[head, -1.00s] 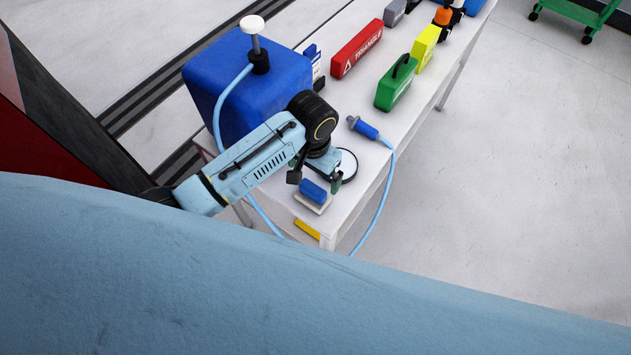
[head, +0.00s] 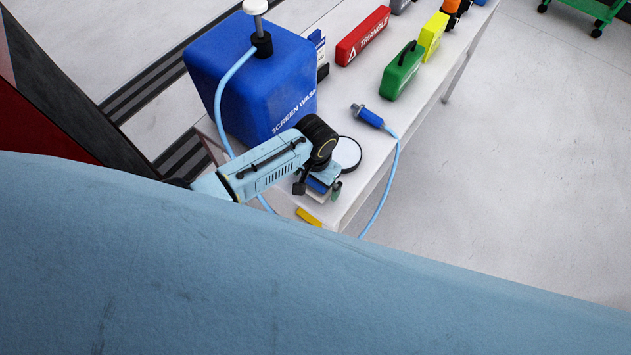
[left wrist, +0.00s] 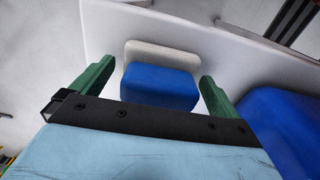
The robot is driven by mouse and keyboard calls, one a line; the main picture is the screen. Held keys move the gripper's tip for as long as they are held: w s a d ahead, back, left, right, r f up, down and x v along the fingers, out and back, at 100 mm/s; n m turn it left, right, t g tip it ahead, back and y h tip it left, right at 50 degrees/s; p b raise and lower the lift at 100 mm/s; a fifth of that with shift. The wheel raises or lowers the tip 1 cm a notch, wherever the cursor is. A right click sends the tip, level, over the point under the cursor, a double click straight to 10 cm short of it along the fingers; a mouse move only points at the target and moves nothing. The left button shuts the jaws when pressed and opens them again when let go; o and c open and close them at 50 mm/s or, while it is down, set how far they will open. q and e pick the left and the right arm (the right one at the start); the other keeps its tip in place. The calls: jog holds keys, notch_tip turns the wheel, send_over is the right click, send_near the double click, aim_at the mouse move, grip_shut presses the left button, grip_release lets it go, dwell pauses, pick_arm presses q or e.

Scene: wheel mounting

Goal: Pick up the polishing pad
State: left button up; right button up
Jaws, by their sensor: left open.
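The polishing pad has a blue grip block on a pale base and lies on the white table near its front end. In the left wrist view the pad (left wrist: 160,86) sits between the two green fingers of my left gripper (left wrist: 152,80), with a gap on both sides. In the head view the pad (head: 318,187) is mostly hidden under my left gripper (head: 318,191), which is over it. The gripper is open and empty. My right gripper is not in view.
A round white-faced disc (head: 346,153) and a blue-handled hose tool (head: 368,116) lie just beyond the gripper. A yellow piece (head: 308,217) lies at the table's (head: 425,105) near corner.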

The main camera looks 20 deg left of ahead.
pick_arm(q)
jog(key=shift+c, duration=0.4)
jog(key=c, duration=0.8)
jog(key=shift+c, duration=0.2)
notch_tip(320, 180, up, 10)
jog(key=shift+r+p, duration=0.1)
jog(key=shift+p, duration=0.8)
jog(key=o, duration=0.4)
jog(key=c, duration=0.3)
jog(key=shift+w, duration=0.1)
